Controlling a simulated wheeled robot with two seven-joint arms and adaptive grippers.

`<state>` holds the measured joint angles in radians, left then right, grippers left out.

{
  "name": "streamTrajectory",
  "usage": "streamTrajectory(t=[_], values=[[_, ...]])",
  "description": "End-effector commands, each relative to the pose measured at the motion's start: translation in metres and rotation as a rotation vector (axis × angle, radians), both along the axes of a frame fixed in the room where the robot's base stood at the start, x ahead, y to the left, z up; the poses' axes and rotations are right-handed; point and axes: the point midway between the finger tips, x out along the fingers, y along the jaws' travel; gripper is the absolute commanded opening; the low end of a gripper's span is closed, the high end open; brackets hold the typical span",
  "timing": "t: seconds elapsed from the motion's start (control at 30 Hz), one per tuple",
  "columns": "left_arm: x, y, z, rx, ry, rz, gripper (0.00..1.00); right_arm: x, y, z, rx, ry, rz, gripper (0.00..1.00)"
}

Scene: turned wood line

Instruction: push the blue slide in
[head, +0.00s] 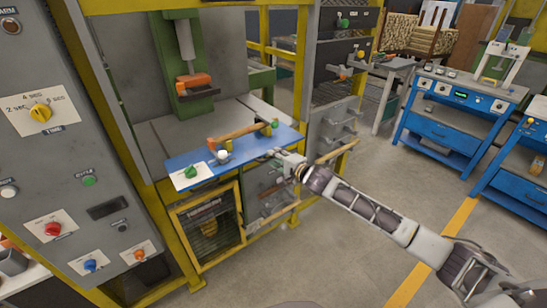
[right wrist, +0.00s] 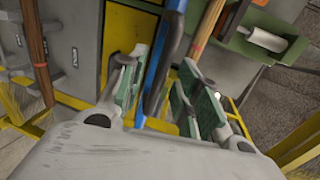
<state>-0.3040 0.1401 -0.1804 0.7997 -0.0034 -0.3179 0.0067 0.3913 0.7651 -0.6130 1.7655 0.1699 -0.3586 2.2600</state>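The blue slide (head: 254,147) is a flat blue plate that sticks out from the front of the grey and green press station. A wooden turned piece (head: 240,132) lies along it, and a green knob (head: 190,172) and a white knob (head: 222,154) are at its near left end. My right gripper (head: 280,153) is at the slide's front edge. In the right wrist view its two green-padded fingers (right wrist: 158,92) stand apart, with the blue edge of the slide (right wrist: 155,75) and a dark bar (right wrist: 175,45) between them. Firm contact cannot be made out. My left gripper is not in view.
A grey control panel (head: 60,150) with knobs and buttons stands at the left. Yellow posts (head: 300,60) frame the station. A mesh-fronted yellow box (head: 208,225) is below the slide. Blue benches (head: 455,115) stand at the right, with clear floor between.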

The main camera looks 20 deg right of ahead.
Motion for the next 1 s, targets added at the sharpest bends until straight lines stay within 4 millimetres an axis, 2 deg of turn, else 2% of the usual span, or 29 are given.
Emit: streamTrajectory(t=[0.3, 0.73, 1.0], values=[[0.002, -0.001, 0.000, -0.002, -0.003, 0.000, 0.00, 0.015, 0.006, -0.003, -0.002, -0.001, 0.000, 0.33], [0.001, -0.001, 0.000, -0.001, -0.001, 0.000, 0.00, 0.018, 0.007, -0.004, -0.001, 0.001, 0.000, 0.33], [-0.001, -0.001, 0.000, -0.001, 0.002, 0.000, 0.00, 0.018, 0.006, -0.004, -0.001, 0.001, 0.000, 0.00]])
